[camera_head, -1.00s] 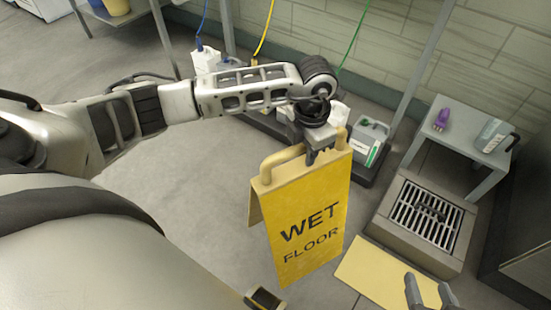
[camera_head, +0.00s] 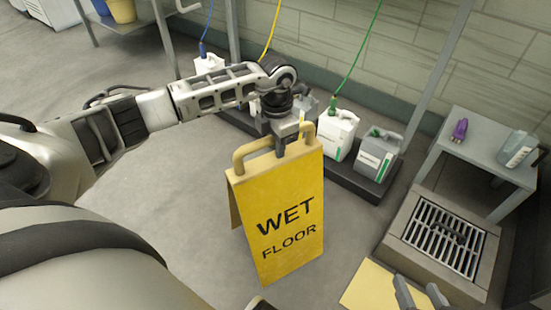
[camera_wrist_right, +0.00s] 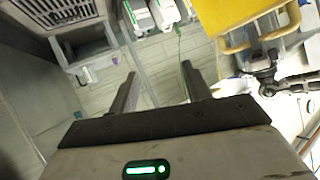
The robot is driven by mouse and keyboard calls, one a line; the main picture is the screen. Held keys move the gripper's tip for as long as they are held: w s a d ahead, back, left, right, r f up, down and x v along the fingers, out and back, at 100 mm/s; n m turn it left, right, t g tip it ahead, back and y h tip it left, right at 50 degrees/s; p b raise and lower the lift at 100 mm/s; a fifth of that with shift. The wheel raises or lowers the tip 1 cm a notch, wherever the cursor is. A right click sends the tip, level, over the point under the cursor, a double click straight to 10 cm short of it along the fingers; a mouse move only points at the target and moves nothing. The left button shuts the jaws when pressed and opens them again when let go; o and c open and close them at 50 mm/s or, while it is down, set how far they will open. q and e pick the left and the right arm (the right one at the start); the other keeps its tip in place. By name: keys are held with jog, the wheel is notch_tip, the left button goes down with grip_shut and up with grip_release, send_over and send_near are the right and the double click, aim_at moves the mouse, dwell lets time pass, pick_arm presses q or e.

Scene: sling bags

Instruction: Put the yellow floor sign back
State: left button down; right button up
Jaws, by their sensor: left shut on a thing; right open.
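The yellow floor sign (camera_head: 281,218), lettered WET FLOOR, stands out in the middle of the head view, a little tilted. My left gripper (camera_head: 280,146) is shut on the sign's top handle. I cannot tell whether the sign's foot touches the floor. In the right wrist view the sign (camera_wrist_right: 225,14) shows at the top right, with its handle and my left arm beside it. My right gripper (camera_wrist_right: 158,85) is open and empty; its fingertips also show at the bottom right of the head view (camera_head: 420,292), near a flat yellow patch on the floor.
The flat yellow patch (camera_head: 368,288) lies in front of a floor drain grate (camera_head: 447,238). Several jugs, including a white one (camera_head: 338,134), stand on a dark tray by the wall. A grey stand (camera_head: 480,158) holds a purple bottle (camera_head: 460,130) and a clear container (camera_head: 516,150).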

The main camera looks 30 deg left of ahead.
pick_arm(q)
jog(key=shift+w+a+f, duration=0.15)
jog(key=shift+f, duration=0.05)
jog(key=f+b, duration=0.3)
jog(key=shift+w+a, duration=0.15)
jog(key=shift+a, duration=0.1)
jog(key=shift+f, duration=0.25)
pick_arm(e)
jog(key=r+t, duration=0.1)
jog(key=a+r+y, duration=0.1)
jog(key=shift+w+r+t, duration=0.15)
jog(key=shift+r+t, duration=0.25)
pick_arm(q)
jog(key=shift+f+b, duration=0.1)
jog(key=shift+b, duration=0.2)
jog(key=c, duration=1.3)
grip_release()
